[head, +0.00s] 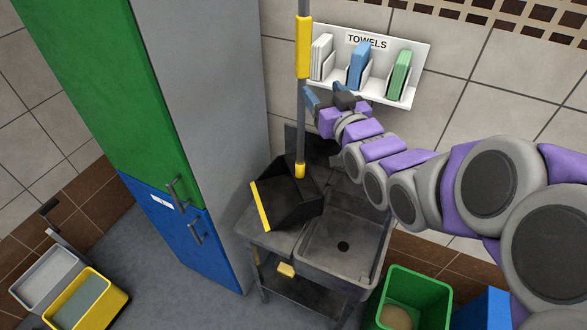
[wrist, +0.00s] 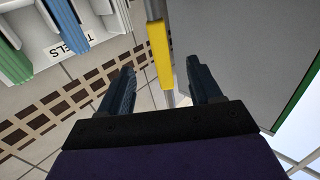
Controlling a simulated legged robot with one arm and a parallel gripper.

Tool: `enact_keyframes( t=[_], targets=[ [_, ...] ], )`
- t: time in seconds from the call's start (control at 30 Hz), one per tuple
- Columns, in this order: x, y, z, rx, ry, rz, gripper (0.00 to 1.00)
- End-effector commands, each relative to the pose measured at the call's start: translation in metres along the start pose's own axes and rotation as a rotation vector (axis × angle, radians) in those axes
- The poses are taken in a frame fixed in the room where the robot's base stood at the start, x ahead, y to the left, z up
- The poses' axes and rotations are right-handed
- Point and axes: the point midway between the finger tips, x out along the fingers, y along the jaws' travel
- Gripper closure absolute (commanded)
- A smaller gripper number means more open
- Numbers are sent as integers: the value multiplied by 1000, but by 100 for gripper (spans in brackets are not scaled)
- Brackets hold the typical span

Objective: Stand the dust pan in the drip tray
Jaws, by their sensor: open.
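The dust pan (head: 290,198) is black with a yellow front lip. It rests on the left side of the sink unit, with its long grey handle upright and a yellow grip (head: 303,48) high on it. My gripper (head: 322,93) is open and empty beside the handle, just below that grip. In the wrist view the handle's yellow grip (wrist: 160,55) lines up with the gap between my spread fingers (wrist: 160,80); whether it lies between them or beyond is unclear. The flat ledge (head: 270,240) left of the basin may be the drip tray; I cannot tell for sure.
The sink basin (head: 343,245) is empty. A towel rack (head: 385,92) hangs on the wall behind my gripper. A tall green and blue cabinet (head: 110,90) stands left. A green bin (head: 432,290) is below right, and a yellow bucket (head: 105,300) is on the floor.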

Motion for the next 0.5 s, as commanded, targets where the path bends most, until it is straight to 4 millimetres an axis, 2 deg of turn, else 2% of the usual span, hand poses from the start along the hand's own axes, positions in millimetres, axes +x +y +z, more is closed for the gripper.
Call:
enact_keyframes(
  t=[0.5],
  targets=[
    [80, -1, 1, -2, 0, -2, 36]
  ],
)
